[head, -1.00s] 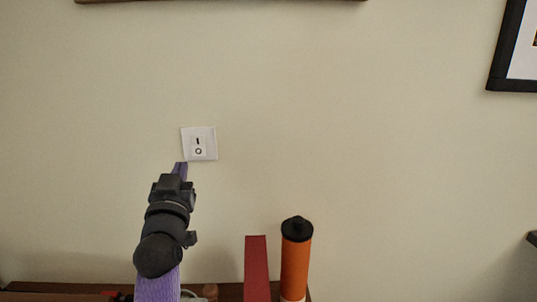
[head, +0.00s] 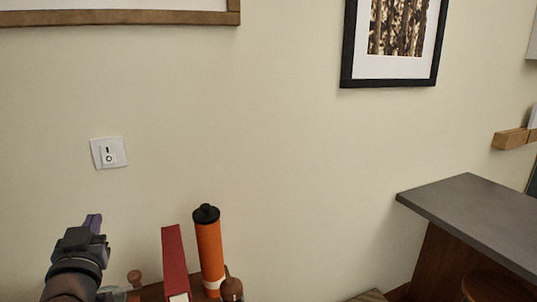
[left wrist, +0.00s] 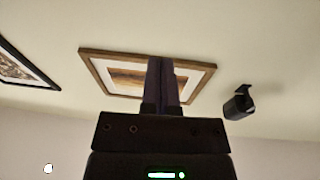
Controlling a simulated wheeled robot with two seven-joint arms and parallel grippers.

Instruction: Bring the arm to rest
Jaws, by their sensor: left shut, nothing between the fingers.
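My left gripper (head: 93,224) is at the lower left of the head view, below a white wall switch (head: 109,153) and apart from it. Its purple fingers are closed together with nothing between them. In the left wrist view the shut fingers (left wrist: 161,75) point toward a wood-framed picture (left wrist: 205,82) high on the wall. My right gripper is not in view.
A red book or binder (head: 174,262) and an orange tube with a black cap (head: 210,250) stand upright right of my gripper. A dark-topped counter (head: 470,212) is at the right. A black-framed picture (head: 346,45) hangs above. A dark wall fixture (left wrist: 240,103) shows in the wrist view.

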